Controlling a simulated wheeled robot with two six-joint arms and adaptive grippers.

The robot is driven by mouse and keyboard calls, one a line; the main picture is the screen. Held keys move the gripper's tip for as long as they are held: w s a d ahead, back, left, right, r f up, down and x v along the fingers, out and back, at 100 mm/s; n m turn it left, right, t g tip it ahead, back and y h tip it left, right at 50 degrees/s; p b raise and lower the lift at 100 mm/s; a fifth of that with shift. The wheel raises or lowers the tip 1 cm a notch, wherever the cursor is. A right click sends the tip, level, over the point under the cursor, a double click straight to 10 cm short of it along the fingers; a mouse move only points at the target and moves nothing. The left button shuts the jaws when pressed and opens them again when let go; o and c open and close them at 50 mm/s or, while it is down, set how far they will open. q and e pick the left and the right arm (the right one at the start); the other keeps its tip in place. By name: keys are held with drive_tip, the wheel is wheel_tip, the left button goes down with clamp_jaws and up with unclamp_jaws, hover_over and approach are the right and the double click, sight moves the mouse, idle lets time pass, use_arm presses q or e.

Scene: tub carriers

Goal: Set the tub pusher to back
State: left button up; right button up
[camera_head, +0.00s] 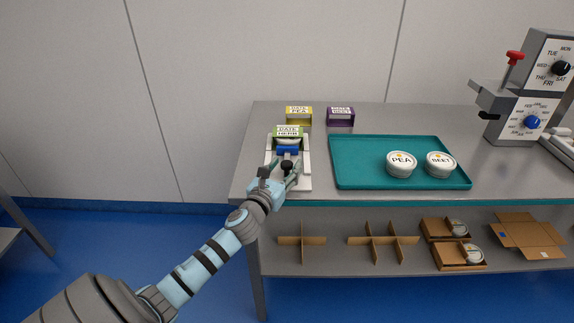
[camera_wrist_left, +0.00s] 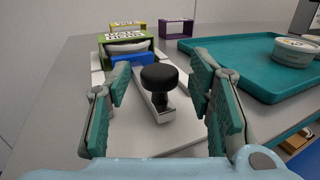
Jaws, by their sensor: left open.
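The tub pusher is a blue block with a grey bar and a black knob, on a white base plate at the table's left end. In the left wrist view, the black knob (camera_wrist_left: 160,78) stands between my open left fingers, with a gap on each side. In the head view, the blue block (camera_head: 288,151) and the knob (camera_head: 287,165) show just beyond my left gripper (camera_head: 280,175). My right gripper is not in view.
A yellow PEA carrier (camera_head: 299,116) and a purple BEET carrier (camera_head: 340,117) stand at the back. A teal tray (camera_head: 360,179) with PEA (camera_head: 401,164) and BEET (camera_head: 440,165) tubs is to the right. A grey dial machine (camera_head: 520,115) stands far right.

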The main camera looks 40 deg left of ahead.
use_arm(q)
drive_tip(key=shift+x, duration=0.95)
drive_tip(key=shift+s, duration=0.1)
